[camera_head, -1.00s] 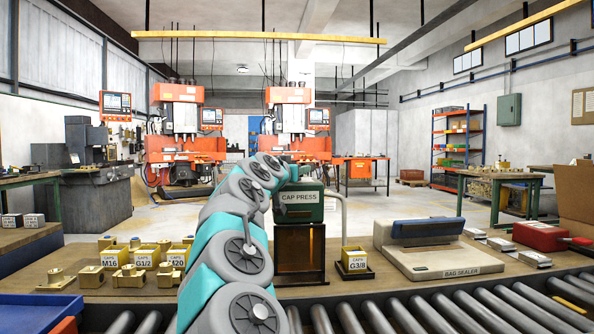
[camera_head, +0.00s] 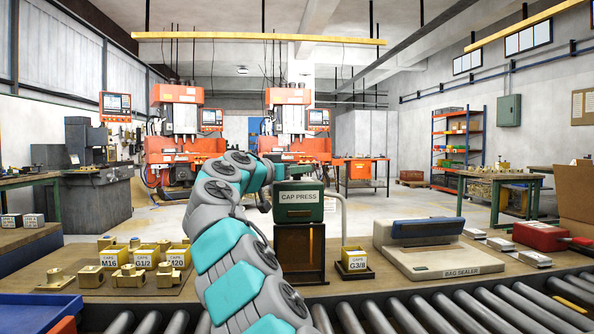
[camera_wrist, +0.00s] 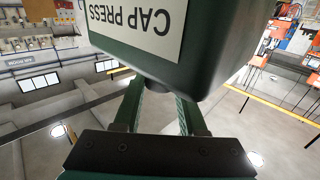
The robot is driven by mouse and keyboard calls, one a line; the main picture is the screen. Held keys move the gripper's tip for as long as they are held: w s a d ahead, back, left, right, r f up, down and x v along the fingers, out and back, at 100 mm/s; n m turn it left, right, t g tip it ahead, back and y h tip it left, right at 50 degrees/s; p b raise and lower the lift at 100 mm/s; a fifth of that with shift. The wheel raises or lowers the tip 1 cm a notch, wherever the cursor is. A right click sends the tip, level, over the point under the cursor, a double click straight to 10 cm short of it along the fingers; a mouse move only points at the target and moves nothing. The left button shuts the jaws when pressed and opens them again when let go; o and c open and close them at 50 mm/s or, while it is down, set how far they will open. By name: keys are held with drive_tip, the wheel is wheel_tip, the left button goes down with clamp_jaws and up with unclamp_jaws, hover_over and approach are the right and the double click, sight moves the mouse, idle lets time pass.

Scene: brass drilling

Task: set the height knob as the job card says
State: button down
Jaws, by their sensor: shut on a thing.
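The green cap press (camera_head: 299,212) stands on the bench in the head view, its label facing me. In the wrist view the press (camera_wrist: 225,55) is upside down and fills the upper middle. My gripper (camera_wrist: 160,95) reaches the top of the press head. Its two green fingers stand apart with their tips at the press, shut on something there. I take this for the height knob, which is mostly hidden by the fingers and the press head. I cannot make out a readable job card.
Yellow cap bins (camera_head: 116,256) stand left of my arm, with brass parts in front. A G3/8 bin (camera_head: 354,262) and a bag sealer (camera_head: 437,250) are right of the press. A roller conveyor (camera_head: 440,310) runs along the front. A blue tray (camera_head: 40,307) is at front left.

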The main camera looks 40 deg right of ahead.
drive_tip(key=shift+g, duration=0.3)
idle(0.5)
drive_tip(key=shift+c, duration=2.3)
unclamp_jaws()
drive_tip(key=b+v, duration=0.2)
drive_tip(key=v, duration=0.5)
drive_tip(key=shift+a, duration=0.4)
drive_tip(key=shift+f, duration=0.1)
